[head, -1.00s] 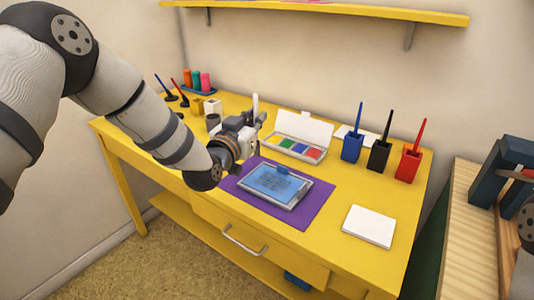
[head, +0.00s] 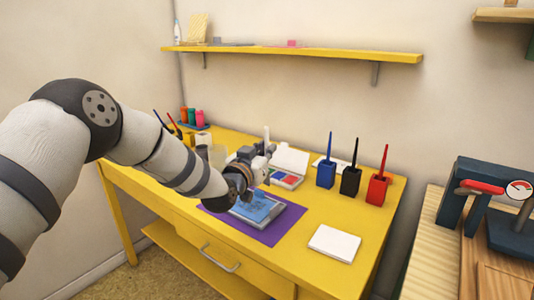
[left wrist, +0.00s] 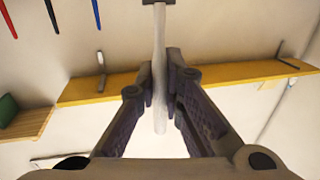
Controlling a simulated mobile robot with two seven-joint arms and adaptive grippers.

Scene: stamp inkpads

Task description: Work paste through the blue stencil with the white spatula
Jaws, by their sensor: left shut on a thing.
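The blue stencil (head: 262,207) lies in a pale frame on the purple mat (head: 291,219), near the desk's front edge. In the left wrist view the spatula (left wrist: 159,65) stands between the two fingers (left wrist: 161,85). The spatula's lower end is hidden in the head view, and I cannot tell whether it touches anything. My right gripper is not in view.
An open paint box (head: 288,180) stands just behind my left gripper. Blue (head: 326,174), black (head: 350,181) and red (head: 377,189) holders stand at the back right. A white pad (head: 334,243) lies front right. A yellow shelf (head: 300,53) runs along the wall. Bare desk separates mat and pad.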

